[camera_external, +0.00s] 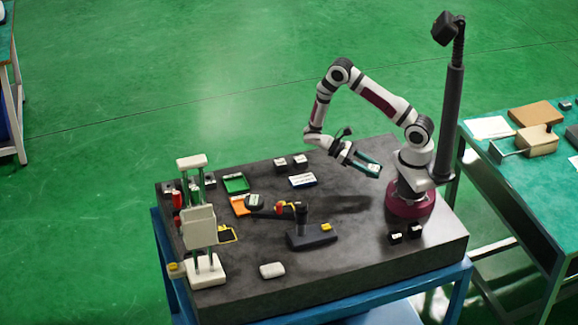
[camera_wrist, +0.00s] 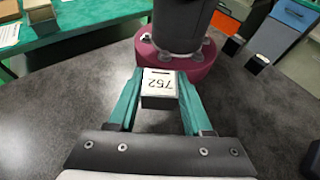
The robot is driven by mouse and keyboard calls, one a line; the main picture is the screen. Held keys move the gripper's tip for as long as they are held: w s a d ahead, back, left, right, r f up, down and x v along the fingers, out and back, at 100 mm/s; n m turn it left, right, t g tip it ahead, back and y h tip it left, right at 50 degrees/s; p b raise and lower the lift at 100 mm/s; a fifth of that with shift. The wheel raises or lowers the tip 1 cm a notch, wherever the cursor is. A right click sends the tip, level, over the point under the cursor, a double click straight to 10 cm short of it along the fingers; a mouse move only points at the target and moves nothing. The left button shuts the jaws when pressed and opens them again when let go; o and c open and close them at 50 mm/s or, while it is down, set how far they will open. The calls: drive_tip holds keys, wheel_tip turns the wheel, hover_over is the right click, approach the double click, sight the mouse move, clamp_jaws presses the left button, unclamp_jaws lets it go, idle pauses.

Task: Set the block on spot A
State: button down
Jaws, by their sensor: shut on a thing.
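My gripper (camera_external: 366,162) is raised above the dark table top, left of my base in the external view. In the wrist view, the teal fingers of my gripper (camera_wrist: 160,78) are shut on a dark block (camera_wrist: 159,88) with a white top face marked 752. The block is held clear of the table. A yellow-outlined square (camera_external: 228,236) lies on the table at the left, partly hidden behind the white upright device. No letter A is readable, so I cannot tell which place is spot A.
A green tray (camera_external: 236,183), an orange tray (camera_external: 240,205) and a white-and-blue tray (camera_external: 302,181) lie towards the back left. A dark stand (camera_external: 311,236) with an arm and a white upright device (camera_external: 201,228) rise from the table. Several small dark blocks (camera_external: 396,237) stand about.

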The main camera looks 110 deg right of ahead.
drive_tip(key=w+a+m+t+y, duration=0.1)
drive_tip(key=m, duration=0.1)
drive_tip(key=w+a+m+t+y, duration=0.1)
drive_tip(key=w+a+t, duration=0.1)
drive_tip(key=w+a+m+t+y, duration=0.1)
drive_tip(key=m+t+y, duration=0.1)
drive_tip(key=shift+w+a+r+m, duration=0.2)
drive_tip(key=shift+r+m, duration=0.1)
drive_tip(key=shift+r, duration=0.1)
drive_tip(key=w+r+m+t, duration=0.2)
drive_tip(key=w+m+t, duration=0.6)
drive_tip(key=w+t, duration=0.1)
drive_tip(key=w+d+r+m+t+h, duration=0.3)
drive_tip(key=w+d+m+t+h, duration=0.4)
drive_tip(key=w+d+m+t, duration=0.3)
hover_over(286, 204)
drive_tip(key=a, duration=0.2)
drive_tip(key=shift+g, duration=0.4)
drive_tip(key=f, duration=0.6)
drive_tip(key=shift+w+a+f, duration=0.15)
drive_tip(key=shift+w+f, duration=0.1)
drive_tip(key=shift+f, duration=0.1)
drive_tip(key=shift+w+a+f, duration=0.1)
drive_tip(key=shift+w+f, duration=0.05)
drive_tip(key=shift+f, duration=0.95)
drive_tip(key=shift+w+a+f, duration=0.1)
drive_tip(key=shift+f, duration=1)
drive_tip(key=shift+c, duration=1.6)
unclamp_jaws()
drive_tip(key=shift+f, duration=0.15)
